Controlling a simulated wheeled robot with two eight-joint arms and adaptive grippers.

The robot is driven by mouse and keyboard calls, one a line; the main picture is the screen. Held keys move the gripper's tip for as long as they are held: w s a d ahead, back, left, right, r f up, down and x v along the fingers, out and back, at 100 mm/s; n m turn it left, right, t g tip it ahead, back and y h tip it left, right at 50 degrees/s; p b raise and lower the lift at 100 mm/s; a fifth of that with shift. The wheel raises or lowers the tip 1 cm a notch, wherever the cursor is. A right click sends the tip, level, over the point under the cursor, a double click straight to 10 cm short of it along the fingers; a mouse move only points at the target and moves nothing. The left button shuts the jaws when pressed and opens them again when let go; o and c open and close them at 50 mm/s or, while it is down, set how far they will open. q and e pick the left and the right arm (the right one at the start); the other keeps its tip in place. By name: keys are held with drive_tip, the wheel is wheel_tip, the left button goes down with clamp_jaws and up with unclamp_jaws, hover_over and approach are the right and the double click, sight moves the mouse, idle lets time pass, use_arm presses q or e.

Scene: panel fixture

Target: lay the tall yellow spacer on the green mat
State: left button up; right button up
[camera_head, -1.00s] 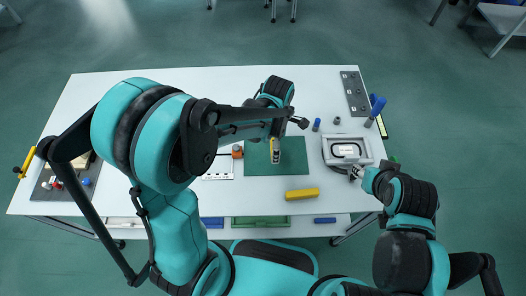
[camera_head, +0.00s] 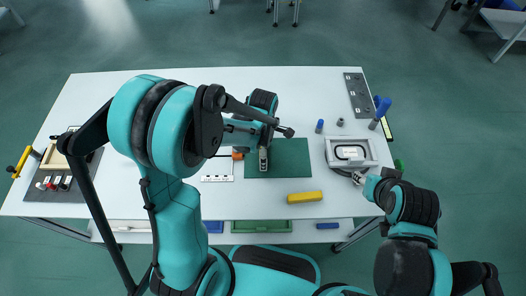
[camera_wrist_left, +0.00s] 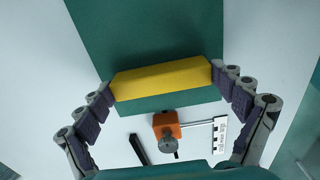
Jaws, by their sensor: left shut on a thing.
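My left gripper (camera_head: 263,162) is over the left part of the green mat (camera_head: 292,158). In the left wrist view its fingers (camera_wrist_left: 163,84) are shut on the two ends of a long yellow spacer (camera_wrist_left: 165,78). The spacer lies across the picture with the mat (camera_wrist_left: 135,30) behind it; whether it touches the mat I cannot tell. In the head view the gripper and arm largely hide it. My right gripper (camera_head: 359,178) is at the lower right of a grey framed fixture (camera_head: 330,152); its fingers are too small to read.
Another yellow block (camera_head: 304,198) lies in front of the mat. An orange part (camera_head: 238,153) and a white marked plate (camera_head: 217,170) are left of the mat. A blue peg (camera_head: 319,126) and grey ring (camera_head: 340,122) stand behind right. A dark tray (camera_head: 60,195) is at far left.

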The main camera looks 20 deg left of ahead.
use_arm(q)
drive_tip(key=o, duration=0.9)
drive_tip(key=shift+r+p, duration=0.35)
wheel_tip(320, 180, up, 11)
drive_tip(key=p, duration=0.4)
drive_tip(key=s+a+r+m+t, duration=0.4)
drive_tip(key=s+r+m+t, duration=0.3)
drive_tip(key=m, duration=1.4)
drive_tip(key=s+r, duration=0.2)
drive_tip(key=s, duration=0.1)
drive_tip(key=shift+a, duration=0.35)
drive_tip(key=shift+s+r, duration=0.1)
